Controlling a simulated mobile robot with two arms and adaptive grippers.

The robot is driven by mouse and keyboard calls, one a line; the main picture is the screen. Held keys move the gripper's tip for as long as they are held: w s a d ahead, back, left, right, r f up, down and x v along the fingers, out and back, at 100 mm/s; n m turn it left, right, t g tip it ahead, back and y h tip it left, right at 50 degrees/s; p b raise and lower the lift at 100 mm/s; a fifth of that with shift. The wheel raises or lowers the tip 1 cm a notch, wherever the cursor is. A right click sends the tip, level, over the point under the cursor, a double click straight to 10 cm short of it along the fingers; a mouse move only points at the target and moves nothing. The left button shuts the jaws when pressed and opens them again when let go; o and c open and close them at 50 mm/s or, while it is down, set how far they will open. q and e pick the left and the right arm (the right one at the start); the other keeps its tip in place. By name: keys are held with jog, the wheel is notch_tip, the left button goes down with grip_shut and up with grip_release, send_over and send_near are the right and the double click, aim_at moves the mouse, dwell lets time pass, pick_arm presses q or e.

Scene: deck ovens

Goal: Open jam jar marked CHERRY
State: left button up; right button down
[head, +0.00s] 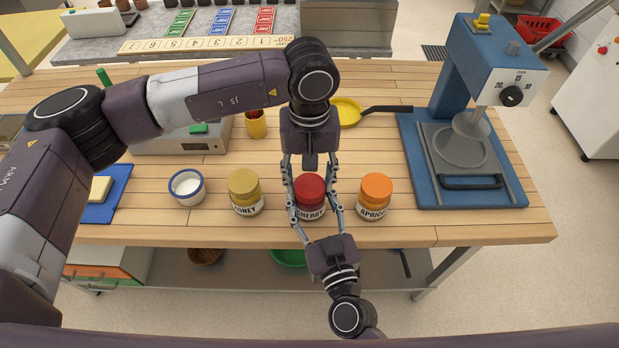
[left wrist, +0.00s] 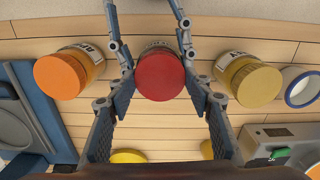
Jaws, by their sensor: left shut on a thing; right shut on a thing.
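The cherry jar (head: 311,209) stands upright on the wooden table, its label reading CHERRY and its red lid (head: 309,186) on top. My left gripper (head: 310,188) reaches in from the far side and is shut on the red lid, a finger on each side. The lid also shows in the left wrist view (left wrist: 160,77), between the left fingers. My right gripper (head: 316,212) comes from the near side and is shut on the cherry jar's body, below the lid. The fingers partly cover the jar, and whether the lid has turned cannot be seen.
The honey jar (head: 244,191) stands close on the left and the apricot jar (head: 375,195) close on the right. A white-and-blue cup (head: 187,187) is further left. A blue press (head: 460,120) stands at the right; a yellow pan (head: 349,113) lies behind.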

pick_arm(q)
jog(key=n, duration=0.6)
jog(key=shift+n, duration=0.3)
jog(key=n, duration=0.4)
jog(key=shift+n, duration=0.4)
jog(key=n, duration=1.7)
jog(key=shift+n, duration=0.3)
jog(key=n, duration=0.4)
jog(key=shift+r+n, duration=0.1)
jog(key=shift+n, duration=0.3)
jog(key=n, duration=0.4)
jog(key=shift+n, duration=0.4)
jog(key=n, duration=0.5)
jog(key=shift+n, duration=0.3)
